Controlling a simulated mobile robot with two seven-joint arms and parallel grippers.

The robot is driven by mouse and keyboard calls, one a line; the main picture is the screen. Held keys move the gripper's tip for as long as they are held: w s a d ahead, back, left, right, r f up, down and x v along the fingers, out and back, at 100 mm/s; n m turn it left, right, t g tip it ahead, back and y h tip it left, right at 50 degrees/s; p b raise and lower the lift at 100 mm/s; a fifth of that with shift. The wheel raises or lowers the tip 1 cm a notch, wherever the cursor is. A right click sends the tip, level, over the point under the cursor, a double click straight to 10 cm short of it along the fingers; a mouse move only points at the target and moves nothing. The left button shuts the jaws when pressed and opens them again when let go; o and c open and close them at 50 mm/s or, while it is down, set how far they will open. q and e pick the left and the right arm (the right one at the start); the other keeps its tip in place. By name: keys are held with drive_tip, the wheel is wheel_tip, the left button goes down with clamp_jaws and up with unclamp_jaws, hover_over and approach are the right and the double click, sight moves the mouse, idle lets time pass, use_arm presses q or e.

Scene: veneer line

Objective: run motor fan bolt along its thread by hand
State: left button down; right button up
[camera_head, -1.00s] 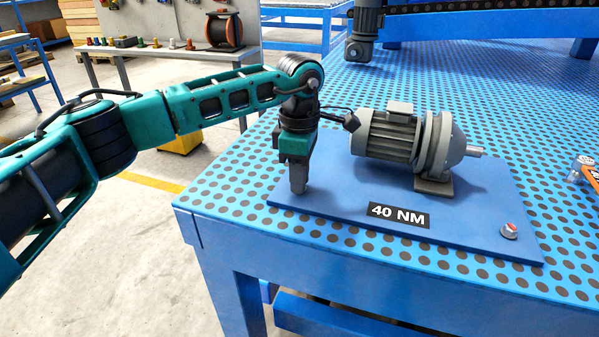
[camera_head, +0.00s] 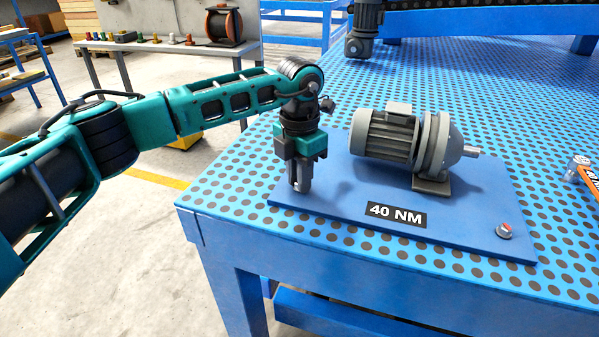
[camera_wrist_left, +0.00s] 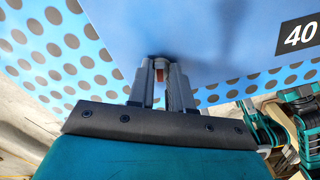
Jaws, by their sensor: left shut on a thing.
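The motor (camera_head: 388,137), grey with a finned body and a shaft to the right, rests on a blue plate (camera_head: 455,215) marked 40 NM. My left gripper (camera_head: 301,187) points straight down at the plate's near left corner. Its fingers are shut on a small bolt, mostly hidden by them. In the left wrist view a bit of the bolt (camera_wrist_left: 159,72), grey and reddish, shows between the fingertips (camera_wrist_left: 160,68). Another bolt (camera_head: 504,231), with a red mark on its head, stands at the plate's near right corner. My right gripper is not in view.
The plate lies on a blue perforated table (camera_head: 480,90), near its front left corner. An orange tool (camera_head: 590,178) lies at the right edge. A side table (camera_head: 120,50) with a cable spool (camera_head: 223,25) stands behind my left arm. The plate's front middle is clear.

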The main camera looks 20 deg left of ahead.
use_arm(q)
drive_tip(key=n+p, duration=0.1)
drive_tip(key=n, duration=0.3)
drive_tip(key=shift+r+n, duration=0.1)
drive_tip(key=shift+n, duration=0.2)
drive_tip(key=n+p, duration=0.1)
drive_tip(key=n, duration=0.3)
drive_tip(key=shift+n, duration=0.3)
drive_tip(key=n+p, duration=0.1)
drive_tip(key=n, duration=0.3)
drive_tip(key=shift+n+p, duration=0.8)
drive_tip(key=shift+n, duration=1.3)
drive_tip(key=c, duration=1)
unclamp_jaws()
drive_tip(key=shift+c, duration=0.2)
wheel_tip(320, 180, up, 13)
